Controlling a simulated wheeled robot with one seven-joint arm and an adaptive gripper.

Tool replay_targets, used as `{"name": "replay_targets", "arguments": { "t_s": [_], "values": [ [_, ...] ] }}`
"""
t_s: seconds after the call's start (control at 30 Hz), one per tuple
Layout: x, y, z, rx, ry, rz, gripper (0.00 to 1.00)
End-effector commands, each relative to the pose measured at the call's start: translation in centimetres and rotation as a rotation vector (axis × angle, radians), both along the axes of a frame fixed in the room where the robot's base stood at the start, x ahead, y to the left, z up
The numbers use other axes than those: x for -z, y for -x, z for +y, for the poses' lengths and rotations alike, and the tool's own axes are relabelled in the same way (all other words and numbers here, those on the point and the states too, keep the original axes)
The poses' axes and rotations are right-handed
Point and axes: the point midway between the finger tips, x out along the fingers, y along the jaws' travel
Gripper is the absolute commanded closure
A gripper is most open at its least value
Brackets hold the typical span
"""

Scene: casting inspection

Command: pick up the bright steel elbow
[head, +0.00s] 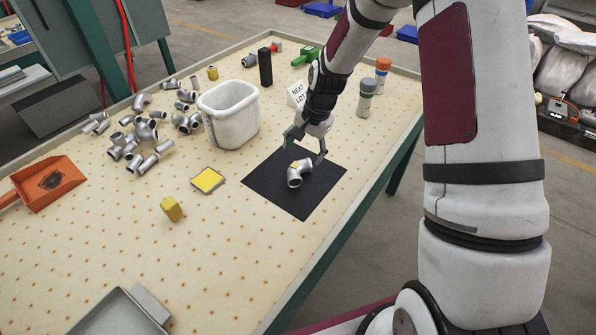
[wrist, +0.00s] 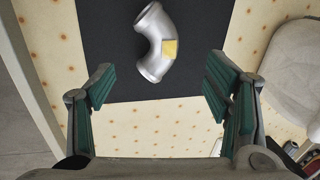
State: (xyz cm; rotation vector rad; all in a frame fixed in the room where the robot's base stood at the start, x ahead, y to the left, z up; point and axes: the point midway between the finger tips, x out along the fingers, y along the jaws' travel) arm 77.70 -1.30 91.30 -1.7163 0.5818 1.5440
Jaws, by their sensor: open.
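The bright steel elbow (head: 295,178) lies on a black mat (head: 265,187) near the table's right edge. It has a small yellow patch on its side. In the wrist view the elbow (wrist: 148,50) lies beyond my fingertips, between their lines, with the yellow patch facing up and right. My gripper (head: 306,150) is open and empty, just above and behind the elbow in the head view. In the wrist view both green-padded fingers of my gripper (wrist: 158,88) are spread wide, and neither touches the elbow.
A yellow pad (head: 208,180) and yellow block (head: 172,208) lie left.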

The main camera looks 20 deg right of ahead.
Motion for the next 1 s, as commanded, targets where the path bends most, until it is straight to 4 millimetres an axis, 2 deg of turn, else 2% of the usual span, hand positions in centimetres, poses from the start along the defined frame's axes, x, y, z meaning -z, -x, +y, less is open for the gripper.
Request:
{"name": "replay_targets", "arguments": {
  "t_s": [0.03, 0.13, 0.43, 0.73, 1.0],
  "values": [
    [1.1, -0.1, 0.2, -0.001, -0.001, 0.003, 0.29],
    [2.6, -0.4, 0.4, -0.001, 0.0, 0.003, 0.29],
    [4.6, -0.7, 0.7, -0.001, 0.001, 0.001, 0.29],
    [8.5, -1.2, 1.1, -0.001, 0.0, 0.001, 0.29],
    [9.2, -1.4, 1.1, -0.001, 0.001, -0.001, 0.29]
  ]
}}
